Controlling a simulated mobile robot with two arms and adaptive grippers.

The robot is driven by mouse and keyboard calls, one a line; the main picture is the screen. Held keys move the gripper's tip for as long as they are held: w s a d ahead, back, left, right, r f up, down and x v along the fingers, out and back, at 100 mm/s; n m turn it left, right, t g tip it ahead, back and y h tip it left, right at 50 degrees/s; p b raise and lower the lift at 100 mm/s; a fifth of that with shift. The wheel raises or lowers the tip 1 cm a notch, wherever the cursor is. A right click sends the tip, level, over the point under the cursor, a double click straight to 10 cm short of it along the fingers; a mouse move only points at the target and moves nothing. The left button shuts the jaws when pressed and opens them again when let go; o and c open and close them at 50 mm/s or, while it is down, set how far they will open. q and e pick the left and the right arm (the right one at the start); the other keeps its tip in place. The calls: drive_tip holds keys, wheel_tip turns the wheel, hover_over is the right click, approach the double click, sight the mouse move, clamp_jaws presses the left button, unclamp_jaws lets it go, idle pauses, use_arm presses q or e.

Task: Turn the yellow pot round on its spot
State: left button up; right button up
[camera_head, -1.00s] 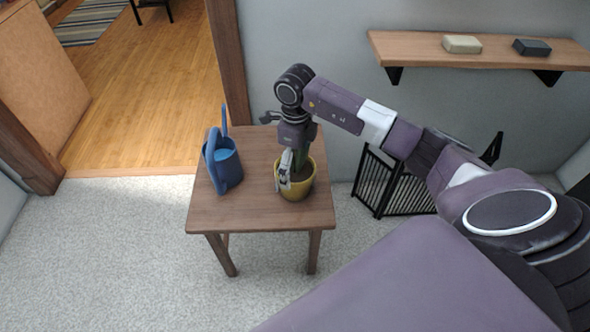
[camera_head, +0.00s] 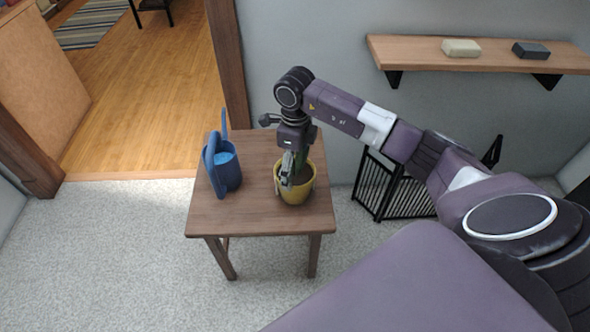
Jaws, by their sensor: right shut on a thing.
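The yellow pot (camera_head: 297,193) stands upright on a small wooden table (camera_head: 240,215), right of a blue watering can (camera_head: 228,175). A green plant, mostly hidden by my gripper, shows in the pot. My right gripper (camera_head: 289,180) points down from above and is shut on the pot at its left rim. One finger shows against the outside of the pot; the other finger is largely hidden. My left gripper is not in view.
The watering can stands close to the left of my right gripper. A wall shelf (camera_head: 420,52) with two small blocks is at the upper right. A black rack (camera_head: 385,190) stands on the carpet right of the table. The table's front part is clear.

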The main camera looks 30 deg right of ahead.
wheel_tip(320, 180, up, 9)
drive_tip(key=shift+w+f+p, duration=0.15)
drive_tip(key=shift+p, duration=0.25)
drive_tip(key=shift+r, duration=0.35)
drive_tip(key=shift+r+n, duration=0.15)
drive_tip(key=shift+n, duration=0.45)
drive_tip(key=shift+d+n, duration=0.1)
drive_tip(key=shift+n, duration=0.5)
drive_tip(key=shift+n+b, duration=0.3)
drive_tip(key=shift+n, duration=1.4)
